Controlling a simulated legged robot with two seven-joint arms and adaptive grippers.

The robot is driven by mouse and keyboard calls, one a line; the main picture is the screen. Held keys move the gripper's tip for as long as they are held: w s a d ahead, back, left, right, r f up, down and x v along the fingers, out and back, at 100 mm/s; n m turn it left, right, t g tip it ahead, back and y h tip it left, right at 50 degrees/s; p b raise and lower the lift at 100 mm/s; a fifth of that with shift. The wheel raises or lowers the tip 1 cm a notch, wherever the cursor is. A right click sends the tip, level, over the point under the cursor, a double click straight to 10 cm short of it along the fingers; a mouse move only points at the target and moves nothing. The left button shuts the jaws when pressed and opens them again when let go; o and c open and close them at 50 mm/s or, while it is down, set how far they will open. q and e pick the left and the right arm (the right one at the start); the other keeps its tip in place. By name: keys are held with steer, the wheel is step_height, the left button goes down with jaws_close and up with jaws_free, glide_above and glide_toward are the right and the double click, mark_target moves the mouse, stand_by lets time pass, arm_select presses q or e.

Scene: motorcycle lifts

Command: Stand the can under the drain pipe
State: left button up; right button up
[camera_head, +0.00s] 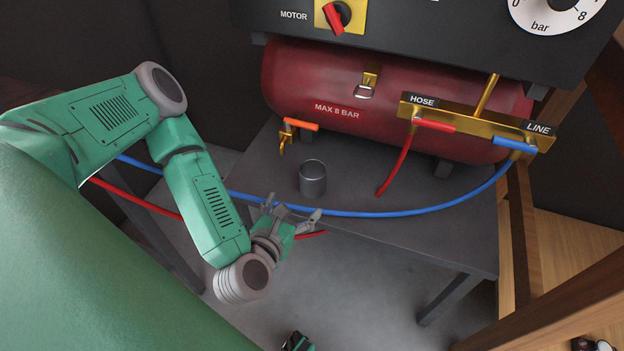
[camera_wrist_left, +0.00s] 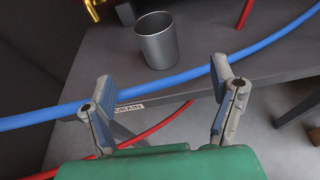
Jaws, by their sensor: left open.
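The can (camera_head: 313,180) is a grey, open-topped metal cup. It stands upright on the grey bench, to the right of and nearer than the brass drain pipe (camera_head: 283,147), which has an orange handle (camera_head: 300,125) and sits low at the tank's left end. The space directly below the pipe's mouth looks empty. My left gripper (camera_head: 293,208) is open and empty, just in front of the can and apart from it. In the left wrist view the can (camera_wrist_left: 157,40) shows beyond and between the open fingers (camera_wrist_left: 163,85), and the brass pipe (camera_wrist_left: 92,10) is at upper left.
A blue hose (camera_head: 370,213) sags across the bench's front, between my gripper and the can. A red hose (camera_head: 397,162) hangs to the right. The red tank (camera_head: 400,105) stands behind. A wooden frame (camera_head: 522,230) is at the right.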

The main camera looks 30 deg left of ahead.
arm_select(q)
steer(key=b, duration=0.2)
glide_toward(316, 168)
steer(key=shift+w+a+f, duration=0.1)
steer(key=shift+w+f, duration=0.55)
steer(key=shift+w, duration=0.2)
steer(key=b+x, duration=0.1)
steer(key=x, duration=0.4)
steer(key=shift+w+a, duration=0.1)
steer(key=c, duration=1.4)
steer(key=shift+r, duration=0.2)
